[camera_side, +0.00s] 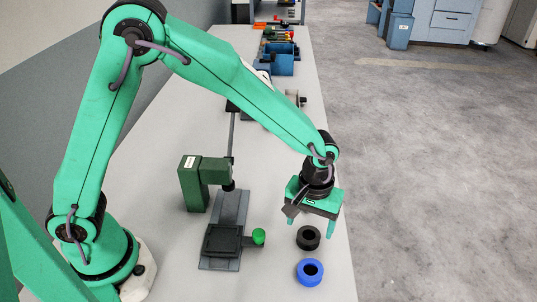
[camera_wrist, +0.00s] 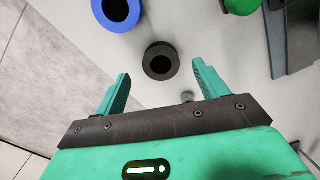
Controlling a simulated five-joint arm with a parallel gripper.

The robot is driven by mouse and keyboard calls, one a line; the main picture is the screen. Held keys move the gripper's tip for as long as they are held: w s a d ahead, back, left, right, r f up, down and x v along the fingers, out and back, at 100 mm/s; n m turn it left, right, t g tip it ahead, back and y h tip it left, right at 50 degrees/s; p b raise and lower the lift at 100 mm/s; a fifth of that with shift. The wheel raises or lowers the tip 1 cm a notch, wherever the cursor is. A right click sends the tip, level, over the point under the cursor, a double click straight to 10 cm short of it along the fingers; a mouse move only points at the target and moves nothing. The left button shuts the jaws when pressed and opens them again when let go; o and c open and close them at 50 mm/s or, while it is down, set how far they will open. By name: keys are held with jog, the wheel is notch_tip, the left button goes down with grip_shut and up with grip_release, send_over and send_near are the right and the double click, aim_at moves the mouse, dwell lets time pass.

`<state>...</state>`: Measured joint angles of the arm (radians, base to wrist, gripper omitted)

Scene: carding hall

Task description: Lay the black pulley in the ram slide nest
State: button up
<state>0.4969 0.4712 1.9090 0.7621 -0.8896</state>
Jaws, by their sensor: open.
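The black pulley (camera_side: 308,238), a ring with a hole in its middle, lies flat on the grey table near its right edge. My gripper (camera_side: 311,222) is open and empty, above and just behind the pulley in the side view. In the wrist view the black pulley (camera_wrist: 161,61) shows beyond the fingertips, roughly centred between the two green fingers (camera_wrist: 161,80) and apart from them. The ram slide nest (camera_side: 222,241) looks to be the dark square tray at the front of the grey slide, left of the pulley; no object shows in it.
A blue pulley (camera_side: 310,272) lies close in front of the black one. A green knob (camera_side: 259,236) sticks up at the nest's right side. A green press (camera_side: 194,183) stands behind the nest. Blue bins (camera_side: 280,60) sit far back.

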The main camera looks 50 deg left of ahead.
aim_at(308, 239)
jog(key=shift+w+f, duration=0.1)
jog(key=shift+f, duration=2.15)
jog(key=c, duration=1.3)
jog(key=shift+r, duration=0.15)
jog(key=shift+r, duration=0.75)
notch_tip(308, 239, up, 2)
jog(key=shift+r, duration=0.15)
jog(key=s+d+r, duration=0.2)
jog(key=s, duration=0.1)
jog(key=s+d+r, duration=0.2)
jog(key=s, duration=0.1)
jog(key=s+d+r, duration=0.2)
jog(key=s+r, duration=0.1)
jog(key=s, duration=0.1)
